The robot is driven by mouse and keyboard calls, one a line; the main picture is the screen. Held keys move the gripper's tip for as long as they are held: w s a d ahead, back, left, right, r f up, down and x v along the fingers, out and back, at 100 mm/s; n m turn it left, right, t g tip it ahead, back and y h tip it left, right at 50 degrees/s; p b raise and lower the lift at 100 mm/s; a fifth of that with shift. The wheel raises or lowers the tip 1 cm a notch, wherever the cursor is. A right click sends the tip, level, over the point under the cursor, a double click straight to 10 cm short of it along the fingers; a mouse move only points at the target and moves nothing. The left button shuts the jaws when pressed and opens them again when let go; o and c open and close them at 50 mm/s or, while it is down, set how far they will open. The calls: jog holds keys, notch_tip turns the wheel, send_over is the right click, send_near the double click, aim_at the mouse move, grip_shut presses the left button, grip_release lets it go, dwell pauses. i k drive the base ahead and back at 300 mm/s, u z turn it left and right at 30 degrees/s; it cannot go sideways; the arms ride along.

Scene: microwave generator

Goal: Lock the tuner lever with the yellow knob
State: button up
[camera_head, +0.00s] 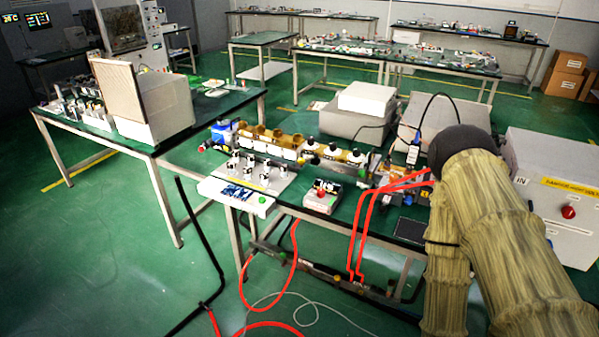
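A long waveguide-like assembly (288,145) with brass-coloured, white and black parts lies along the back of the near bench (290,203). Several black-topped knobs stand on its right half, and a blue part is at its left end. The tuner lever and its yellow knob are too small to single out among these parts. My arm, in a beige sleeve with a dark joint, fills the right side and hides part of the bench's right end. My gripper is not seen, so its distance from the lever cannot be told.
A small box with a red button (322,197) and a white panel with small levers (251,178) stand at the bench's front. Red hoses (362,230) hang over the front edge to the floor. A grey cabinet (555,190) stands at right.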

aim_at(301, 161)
jog(key=u, duration=0.5)
jog(key=i, duration=0.4)
jog(key=u, duration=0.35)
